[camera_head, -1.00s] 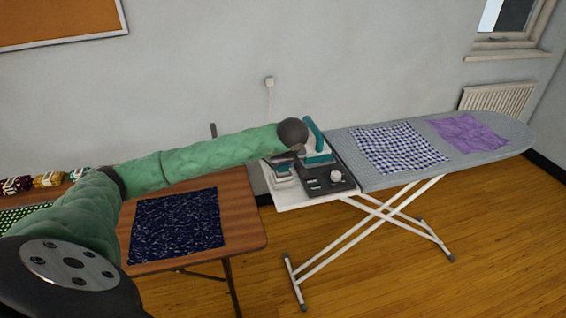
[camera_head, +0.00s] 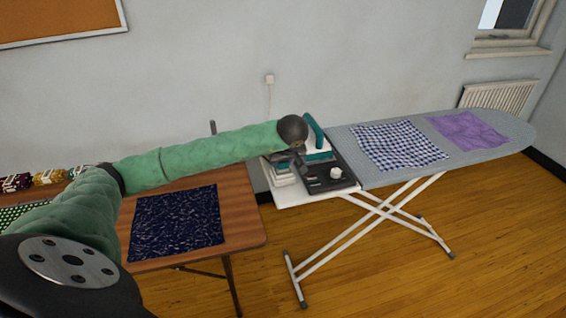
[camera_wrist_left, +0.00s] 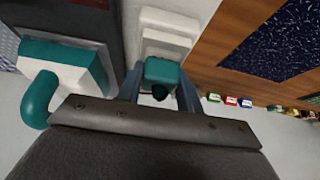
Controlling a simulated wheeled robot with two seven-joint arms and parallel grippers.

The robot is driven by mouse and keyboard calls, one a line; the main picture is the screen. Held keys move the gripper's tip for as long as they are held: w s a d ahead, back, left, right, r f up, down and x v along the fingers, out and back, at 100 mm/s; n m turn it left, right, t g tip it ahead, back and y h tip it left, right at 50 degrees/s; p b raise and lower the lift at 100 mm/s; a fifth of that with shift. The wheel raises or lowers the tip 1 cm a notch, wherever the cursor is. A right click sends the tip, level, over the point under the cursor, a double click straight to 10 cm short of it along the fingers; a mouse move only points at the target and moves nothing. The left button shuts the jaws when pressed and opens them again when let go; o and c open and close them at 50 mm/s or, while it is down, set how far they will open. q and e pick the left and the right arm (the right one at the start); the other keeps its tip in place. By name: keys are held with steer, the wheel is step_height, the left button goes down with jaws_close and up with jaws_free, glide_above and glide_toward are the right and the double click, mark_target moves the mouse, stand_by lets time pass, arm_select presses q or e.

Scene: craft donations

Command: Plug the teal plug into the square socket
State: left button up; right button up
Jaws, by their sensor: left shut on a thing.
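My left gripper (camera_wrist_left: 160,92) is shut on the teal plug (camera_wrist_left: 161,73), which sits between its two fingers in the left wrist view. In the head view my left gripper (camera_head: 300,160) is over the near end of the ironing board, beside the iron, and hides the plug. White stepped blocks (camera_wrist_left: 165,30) lie just beyond the plug in the wrist view; they also show left of the gripper in the head view (camera_head: 283,174). I cannot make out which opening is the square socket. My right gripper is not in view.
A teal and white iron (camera_head: 314,128) stands close by the gripper. A dark panel (camera_head: 345,183) carries a white round knob (camera_head: 336,172). Checked cloth (camera_head: 400,147) and purple cloth (camera_head: 468,131) lie on the ironing board (camera_head: 365,180). A wooden table (camera_head: 240,205) with navy cloth (camera_head: 177,222) stands left.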

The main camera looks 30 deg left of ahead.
arm_select(q)
steer(key=shift+b, duration=0.8)
stand_by(1.4)
steer(key=shift+f+b, duration=0.45)
steer(key=shift+f, duration=0.1)
stand_by(0.5)
